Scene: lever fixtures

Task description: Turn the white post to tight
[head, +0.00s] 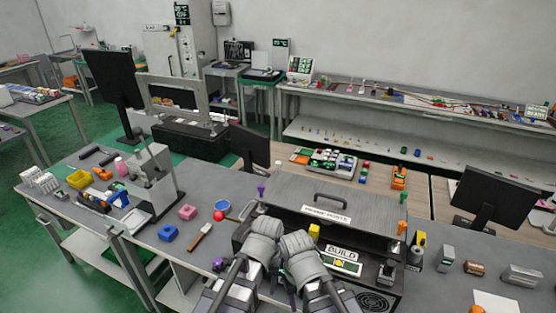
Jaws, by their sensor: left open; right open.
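A grey fixture box (325,193) with a black handle and a white label stands at the front of the bench. Small coloured posts stand on it: purple (261,190), yellow (314,230), green (404,197) and orange (402,228). My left gripper (262,242) and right gripper (299,250) are close side by side over the left part of the box front. Their fingertips are hard to make out. Neither visibly holds anything.
A BUILD sign panel (341,254) sits right of my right gripper. A red ball (218,216), a brush (200,237) and blue block (168,232) lie to the left. A grey lever press (152,170) stands further left; a dark monitor (494,198) stands at right.

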